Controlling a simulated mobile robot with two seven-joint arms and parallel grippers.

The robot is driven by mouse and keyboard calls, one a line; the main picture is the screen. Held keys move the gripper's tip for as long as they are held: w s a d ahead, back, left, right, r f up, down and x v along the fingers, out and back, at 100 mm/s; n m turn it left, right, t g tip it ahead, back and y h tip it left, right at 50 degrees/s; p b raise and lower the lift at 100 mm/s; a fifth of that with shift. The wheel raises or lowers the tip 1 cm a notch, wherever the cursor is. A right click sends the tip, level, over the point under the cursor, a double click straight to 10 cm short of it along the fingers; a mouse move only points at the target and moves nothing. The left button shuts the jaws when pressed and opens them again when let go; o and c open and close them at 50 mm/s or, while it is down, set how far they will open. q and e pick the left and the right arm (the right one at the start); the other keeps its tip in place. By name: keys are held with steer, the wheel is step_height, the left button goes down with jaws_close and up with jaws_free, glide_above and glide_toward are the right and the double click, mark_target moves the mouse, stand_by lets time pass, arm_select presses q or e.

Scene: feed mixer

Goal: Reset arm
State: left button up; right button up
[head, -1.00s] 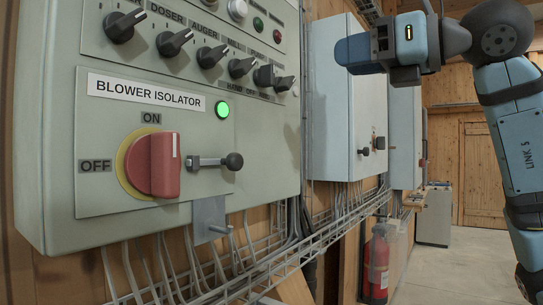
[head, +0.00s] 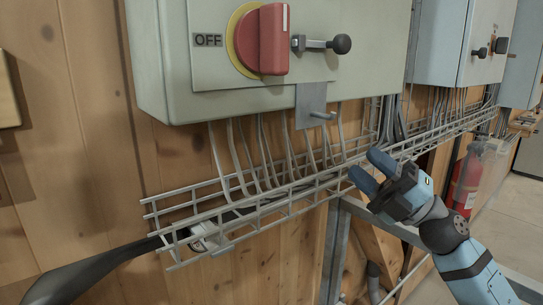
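My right gripper (head: 370,170) is in front of the wire cable tray, below and right of the blower isolator panel. Its two blue fingers are apart with nothing between them, and it points up and left. My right arm comes in from the lower right. The red isolator handle (head: 272,38) stands upright on its yellow disc, with the OFF label to its left; the ON label is out of view. A lever with a black knob (head: 340,44) sticks out to the right of the handle. My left gripper is not in view.
The wire cable tray (head: 290,196) runs along the wall under the grey panel (head: 160,70). A metal bracket with a pin (head: 311,108) hangs below the panel. A dark curved shape (head: 90,268) at lower left is unclear. A red extinguisher (head: 467,182) stands at right, beside open floor.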

steer(key=s+d+f+m+t+h, duration=0.2)
steer(key=f+m+t+h, duration=0.2)
steer(key=f+m+h, duration=0.8)
steer(key=s+d+f+m+t+h, duration=0.2)
steer(key=f+m+t+h, duration=0.35)
steer(key=f+m, duration=1.3)
steer(key=s+a+f+g+h, duration=0.1)
steer(key=s+f+g, duration=0.3)
steer(key=s+f, duration=0.7)
steer(key=s+a+f+g+h, duration=0.1)
steer(key=s+f+g, duration=0.4)
steer(key=s+f, duration=0.65)
arm_select(q)
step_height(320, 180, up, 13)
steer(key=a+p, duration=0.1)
steer(key=p, duration=1.4)
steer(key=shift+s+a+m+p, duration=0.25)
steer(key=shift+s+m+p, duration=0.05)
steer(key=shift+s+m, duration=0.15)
arm_select(e)
steer(key=w+d+r, duration=0.1)
steer(key=w+r, duration=0.2)
steer(key=r, duration=0.8)
steer(key=shift+d+r+t, duration=0.25)
steer(key=shift+r+t, duration=0.1)
steer(key=shift+t, duration=0.1)
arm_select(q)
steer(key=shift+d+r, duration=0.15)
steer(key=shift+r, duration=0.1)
